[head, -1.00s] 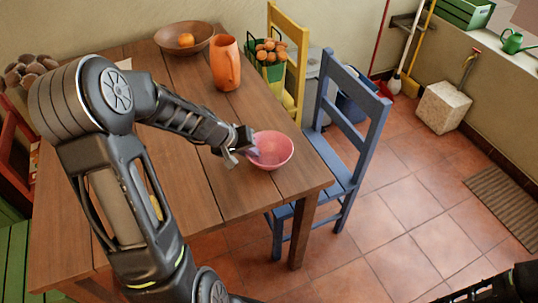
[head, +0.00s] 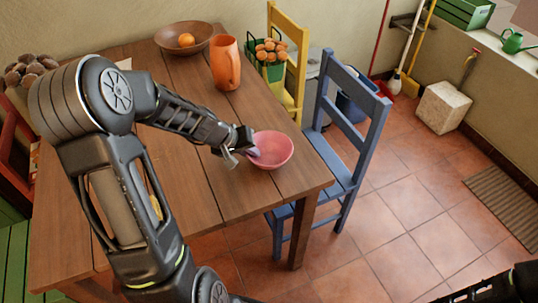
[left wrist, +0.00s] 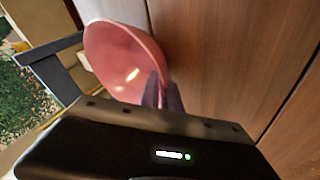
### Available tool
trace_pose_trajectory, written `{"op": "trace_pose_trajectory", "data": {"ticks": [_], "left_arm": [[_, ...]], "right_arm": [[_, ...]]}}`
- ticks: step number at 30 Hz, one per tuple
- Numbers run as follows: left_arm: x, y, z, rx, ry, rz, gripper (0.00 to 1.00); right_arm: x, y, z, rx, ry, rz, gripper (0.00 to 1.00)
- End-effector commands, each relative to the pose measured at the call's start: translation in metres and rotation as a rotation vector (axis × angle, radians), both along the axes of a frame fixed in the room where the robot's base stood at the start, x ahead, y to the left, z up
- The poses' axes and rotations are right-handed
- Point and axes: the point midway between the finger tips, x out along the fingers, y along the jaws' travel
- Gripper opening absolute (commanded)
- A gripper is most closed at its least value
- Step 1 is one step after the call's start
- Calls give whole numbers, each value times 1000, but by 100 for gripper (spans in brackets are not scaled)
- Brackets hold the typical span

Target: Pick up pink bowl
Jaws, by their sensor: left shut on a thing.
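The pink bowl (head: 274,148) is upright at the right edge of the wooden table (head: 190,192). My left gripper (head: 250,152) is shut on the bowl's near-left rim in the head view. In the left wrist view the bowl (left wrist: 118,58) is at the upper left, with the fingers (left wrist: 160,90) at its wall. Whether the bowl still touches the table cannot be told. My right gripper is not clearly seen; only a dark part of my right arm shows at the bottom right of the head view.
A wooden bowl with an orange (head: 186,40) and an orange jug (head: 225,63) stand at the table's back. A blue chair (head: 345,125) is close to the right of the pink bowl. A yellow chair (head: 290,60) stands behind it. The table's middle is clear.

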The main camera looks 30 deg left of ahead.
Motion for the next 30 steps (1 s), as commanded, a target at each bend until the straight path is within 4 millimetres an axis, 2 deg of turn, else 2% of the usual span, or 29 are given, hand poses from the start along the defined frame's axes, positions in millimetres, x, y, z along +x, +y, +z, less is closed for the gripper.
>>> {"op": "trace_pose_trajectory", "data": {"ticks": [9,13,17,24,30], "left_arm": [[0,1,0,2,0,2,0],[1,1,9,1,-2,1,0],[1,1,28,3,-4,1,0],[1,0,75,2,-6,-3,0],[1,0,99,0,-4,0,0]], "right_arm": [[0,0,0,0,0,0,36],[0,0,3,0,0,0,36],[0,0,10,0,0,0,36],[0,0,22,0,1,0,36],[0,0,25,0,2,1,36]]}}
